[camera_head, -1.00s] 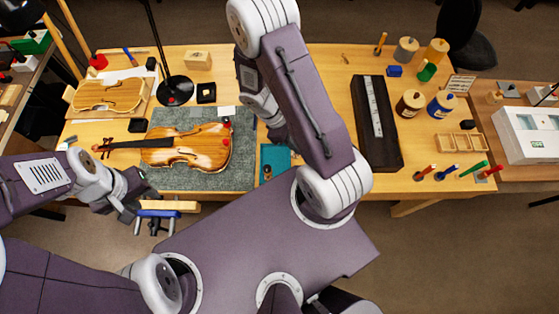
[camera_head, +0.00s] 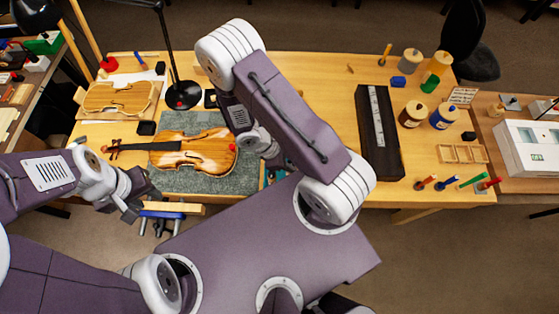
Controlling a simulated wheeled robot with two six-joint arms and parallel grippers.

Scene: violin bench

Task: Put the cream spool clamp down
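I cannot make out a cream spool clamp in this view. The orange-brown violin (camera_head: 190,150) lies on a grey mat (camera_head: 215,181) on the bench, with its neck to the left. A small red piece (camera_head: 232,149) shows at the violin's right edge. My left gripper (camera_head: 137,208) is by the bench's front edge, below the violin's neck; its finger opening is not clear. My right gripper (camera_head: 275,167) is low over the bench, just right of the mat, largely covered by its own arm. Whether it holds anything is hidden.
A black lamp base (camera_head: 184,95) stands behind the mat. A long dark case (camera_head: 378,130) lies right of my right arm. Jars, a wooden rack (camera_head: 462,153) and several coloured-handled tools are farther right. Bare bench shows between my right arm and the case.

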